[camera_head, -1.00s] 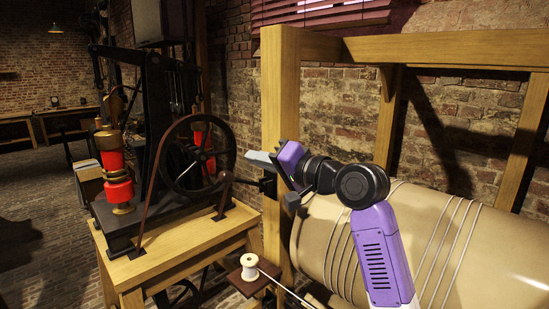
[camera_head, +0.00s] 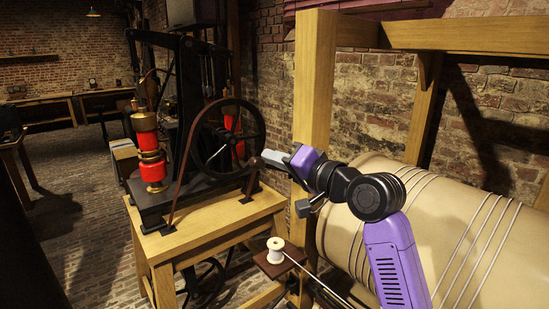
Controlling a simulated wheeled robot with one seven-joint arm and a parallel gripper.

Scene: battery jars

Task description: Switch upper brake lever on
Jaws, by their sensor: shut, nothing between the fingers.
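My gripper (camera_head: 268,157) is shut and empty, its grey fingers pointing left from the purple hand in front of the wooden post. A dark round knob (camera_head: 255,163), which looks like the end of a brake lever, shows just left of the fingertips. The fingertips overlap it in the picture; I cannot tell whether they touch. The rest of that lever is hidden behind my gripper, and I cannot tell whether it is on or off.
The engine with a black flywheel (camera_head: 228,138) and red cylinder (camera_head: 148,148) stands on a wooden bench (camera_head: 215,222) at left. A large beige drum (camera_head: 465,225) is at right, beside the wooden post (camera_head: 314,85). A white spool (camera_head: 276,250) sits below my gripper.

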